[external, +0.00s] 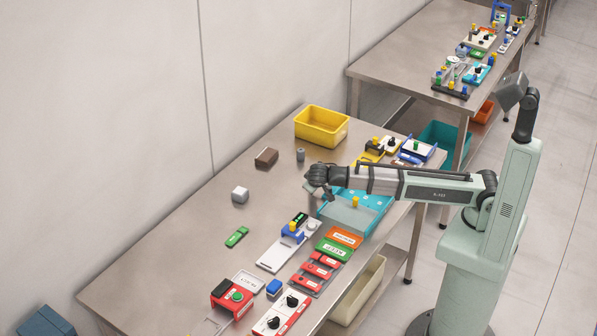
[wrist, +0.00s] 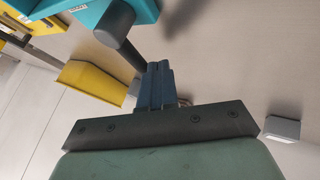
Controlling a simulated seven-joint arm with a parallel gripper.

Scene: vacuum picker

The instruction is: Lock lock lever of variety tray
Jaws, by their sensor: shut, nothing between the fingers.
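A teal tray (external: 372,222) with a grey panel, a yellow knob (external: 355,201) and white dots lies under my forearm on the near table. I take it for the variety tray; no readable name confirms it. A teal body (wrist: 95,14) fills the top left of the wrist view, with a dark round lever or handle (wrist: 118,30) reaching down from it towards my fingertips. My gripper (external: 318,180) is at the tray's far left corner; in the wrist view (wrist: 156,70) its dark fingers are together and empty, close beside the dark handle. Whether they touch it is unclear.
A yellow bin (external: 321,125) stands beyond my gripper. A brown block (external: 266,157), a small grey cylinder (external: 300,155) and a grey cube (external: 240,194) lie on the open table to the left. Red, green and orange panels (external: 334,245) crowd the near edge.

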